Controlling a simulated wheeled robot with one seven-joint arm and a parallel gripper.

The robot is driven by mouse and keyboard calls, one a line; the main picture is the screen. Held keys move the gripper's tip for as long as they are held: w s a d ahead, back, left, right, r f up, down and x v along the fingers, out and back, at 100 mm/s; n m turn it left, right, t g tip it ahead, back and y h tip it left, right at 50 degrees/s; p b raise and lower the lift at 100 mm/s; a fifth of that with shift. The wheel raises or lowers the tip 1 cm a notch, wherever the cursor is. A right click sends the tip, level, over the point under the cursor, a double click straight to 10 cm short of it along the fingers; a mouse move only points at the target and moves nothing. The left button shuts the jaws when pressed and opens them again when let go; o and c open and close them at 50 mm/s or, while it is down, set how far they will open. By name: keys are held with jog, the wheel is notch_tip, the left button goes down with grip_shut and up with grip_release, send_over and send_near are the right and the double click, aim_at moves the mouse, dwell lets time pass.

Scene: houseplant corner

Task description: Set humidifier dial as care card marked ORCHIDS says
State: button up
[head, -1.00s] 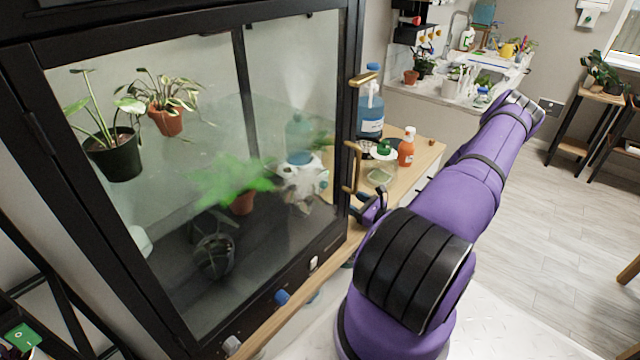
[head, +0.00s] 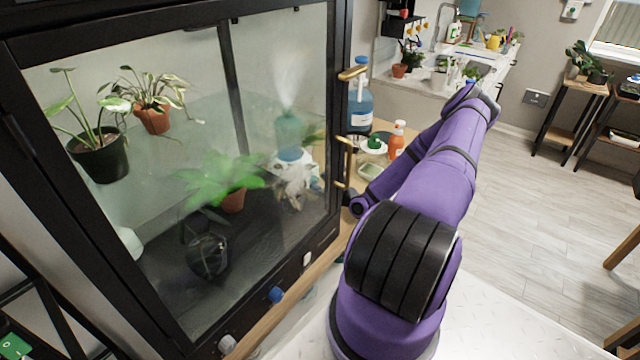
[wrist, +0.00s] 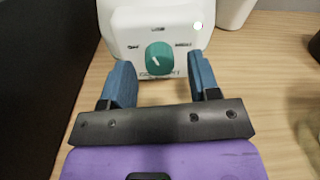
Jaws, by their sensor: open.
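The humidifier (wrist: 158,22) is white with a round teal dial (wrist: 159,57) on its front, in the wrist view. A pale mark on the dial points up and to the left. Small dark labels lie left, right and below the dial, too blurred to read surely. My gripper (wrist: 160,78) is open, its blue fingers on either side, just in front of the dial; I cannot tell if they touch it. In the head view the humidifier's teal tank (head: 289,132) shows through glass, with mist rising above. My gripper is hidden there. I see no card marked ORCHIDS.
A glass-fronted black cabinet (head: 232,55) with potted plants fills the left. A blue bottle (head: 360,108) and an orange spray bottle (head: 396,140) stand on the wooden top. Open floor (head: 540,200) lies right.

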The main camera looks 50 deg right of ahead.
jog(key=shift+w, duration=0.15)
jog(key=shift+c, duration=0.5)
jog(key=c, duration=0.8)
